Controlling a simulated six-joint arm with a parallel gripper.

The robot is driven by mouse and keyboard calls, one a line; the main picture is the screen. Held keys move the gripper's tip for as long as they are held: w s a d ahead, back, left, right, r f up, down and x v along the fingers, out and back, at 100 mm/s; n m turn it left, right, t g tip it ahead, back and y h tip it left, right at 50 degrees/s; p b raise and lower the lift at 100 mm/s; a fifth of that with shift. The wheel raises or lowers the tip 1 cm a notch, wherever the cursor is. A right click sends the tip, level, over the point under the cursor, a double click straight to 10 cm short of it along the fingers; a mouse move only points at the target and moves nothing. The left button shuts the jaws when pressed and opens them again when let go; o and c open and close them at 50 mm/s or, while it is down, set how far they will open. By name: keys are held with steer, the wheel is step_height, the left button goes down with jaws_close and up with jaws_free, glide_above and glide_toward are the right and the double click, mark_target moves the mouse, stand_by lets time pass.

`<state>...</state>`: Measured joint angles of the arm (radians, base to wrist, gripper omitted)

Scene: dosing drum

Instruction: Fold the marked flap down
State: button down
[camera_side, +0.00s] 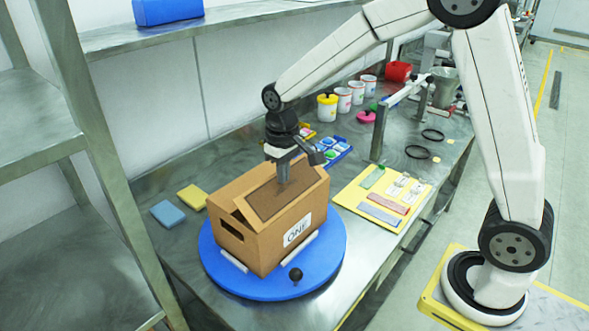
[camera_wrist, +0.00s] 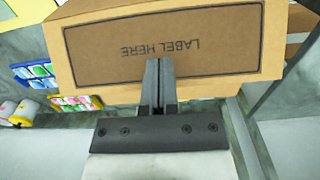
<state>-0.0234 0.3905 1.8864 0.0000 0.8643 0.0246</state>
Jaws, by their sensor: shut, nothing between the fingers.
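A cardboard box (camera_side: 240,238) with a hand hole and a white "ONE" label sits on a blue round turntable (camera_side: 325,265). A flap with a dark brown panel (camera_side: 272,203) lies across its top. The same panel shows in the wrist view (camera_wrist: 200,65) with "LABEL HERE" upside down. My gripper (camera_side: 283,181) points down over this panel, fingers together and empty. In the wrist view the closed fingers (camera_wrist: 160,88) overlap the panel's lower edge. I cannot tell whether the tips touch the flap. A small cardboard edge stands up at the box's left end.
A black knob (camera_side: 295,275) stands on the turntable's front edge. A blue block (camera_side: 167,213) and a yellow block (camera_side: 193,196) lie left. A yellow board (camera_side: 352,192) with strips lies right. Cups and trays stand behind. A metal shelf (camera_side: 100,170) rises at left.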

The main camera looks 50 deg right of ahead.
steer(key=shift+f, duration=0.1)
steer(key=shift+w+f, duration=0.75)
steer(key=shift+f, duration=0.95)
stand_by(0.4)
steer(key=shift+r, duration=0.1)
steer(key=shift+r, duration=3.95)
steer(key=shift+s+f, duration=0.1)
steer(key=shift+s, duration=0.05)
steer(key=s+f+t, duration=0.1)
steer(key=s+f, duration=0.2)
steer(key=s, duration=0.5)
steer(key=s+d+f+t, duration=0.1)
steer(key=s+f, duration=0.3)
steer(key=s, duration=0.3)
steer(key=shift+s+f+t, duration=0.2)
steer(key=shift+s+t, duration=0.1)
steer(key=shift+s, duration=0.1)
